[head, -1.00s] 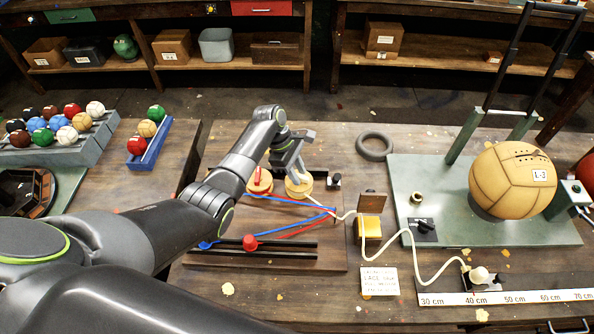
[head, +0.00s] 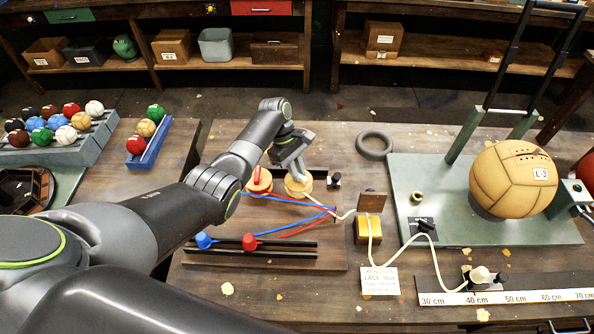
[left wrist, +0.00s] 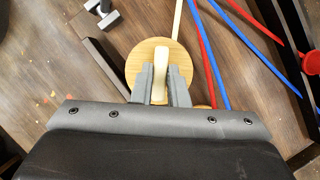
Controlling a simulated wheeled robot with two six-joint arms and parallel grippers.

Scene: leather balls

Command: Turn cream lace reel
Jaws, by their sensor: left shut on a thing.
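The cream lace reel (head: 297,187) is a pale wooden disc on the board left of centre. My left gripper (head: 296,172) comes down onto it from above. In the left wrist view the two grey fingers (left wrist: 160,84) are shut on the upright cream grip (left wrist: 159,73) of the reel (left wrist: 142,54). The cream lace (left wrist: 177,20) leaves the reel's edge. The fingers hide part of the disc in both views. My right gripper is not in view.
A reel with a red grip (head: 259,182) stands close left. Red and blue laces run right across the board. A yellow block (head: 368,229), a lever box (head: 422,229) and a tan ball (head: 514,180) are to the right. A black ring (head: 374,145) lies behind.

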